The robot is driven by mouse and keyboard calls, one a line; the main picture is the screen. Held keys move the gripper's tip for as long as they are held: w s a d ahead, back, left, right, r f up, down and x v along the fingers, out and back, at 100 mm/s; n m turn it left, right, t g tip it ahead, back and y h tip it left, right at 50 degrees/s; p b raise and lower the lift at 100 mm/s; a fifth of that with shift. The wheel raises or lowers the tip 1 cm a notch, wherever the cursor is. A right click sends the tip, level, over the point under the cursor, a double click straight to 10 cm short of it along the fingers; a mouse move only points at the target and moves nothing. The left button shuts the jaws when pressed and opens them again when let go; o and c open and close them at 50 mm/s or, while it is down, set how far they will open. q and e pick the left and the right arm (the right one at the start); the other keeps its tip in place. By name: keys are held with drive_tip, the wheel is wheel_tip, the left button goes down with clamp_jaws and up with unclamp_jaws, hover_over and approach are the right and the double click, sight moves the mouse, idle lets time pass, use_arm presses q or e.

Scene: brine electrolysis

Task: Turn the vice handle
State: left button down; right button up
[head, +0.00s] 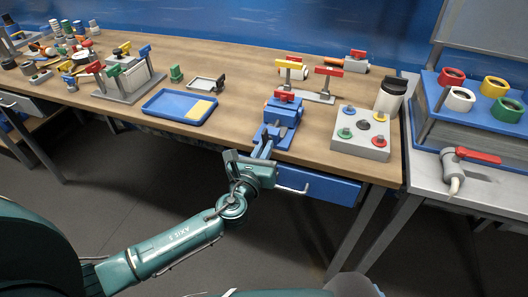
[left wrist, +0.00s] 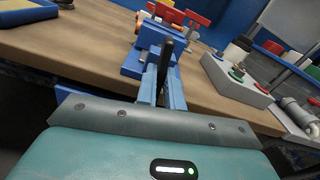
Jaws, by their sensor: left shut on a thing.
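The blue vice (head: 284,112) is fixed at the front edge of the wooden bench, and it also shows in the left wrist view (left wrist: 150,38). My left gripper (head: 265,143) reaches up to the front of the vice from below. In the left wrist view its two blue fingers (left wrist: 163,78) are closed around a dark, upright bar, which looks like the vice handle (left wrist: 166,56). The fingers hide the lower part of the bar. My right gripper is not in view.
A grey box with coloured knobs (head: 361,135) stands right of the vice. A blue tray (head: 165,110) lies to its left. Red-topped stands (head: 328,82) are behind. A blue drawer (head: 325,185) hangs under the bench edge, near my gripper. Bare bench top lies between tray and vice.

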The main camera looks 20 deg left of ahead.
use_arm(q)
drive_tip(key=shift+n+b, duration=1.95)
drive_tip(key=shift+n, duration=4.55)
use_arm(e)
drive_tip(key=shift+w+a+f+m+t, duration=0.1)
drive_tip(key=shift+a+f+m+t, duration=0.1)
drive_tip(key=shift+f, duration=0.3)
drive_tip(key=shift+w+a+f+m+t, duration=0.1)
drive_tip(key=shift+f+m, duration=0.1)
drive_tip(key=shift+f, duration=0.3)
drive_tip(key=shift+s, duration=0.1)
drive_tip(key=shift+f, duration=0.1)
use_arm(q)
drive_tip(key=c, duration=1.5)
unclamp_jaws()
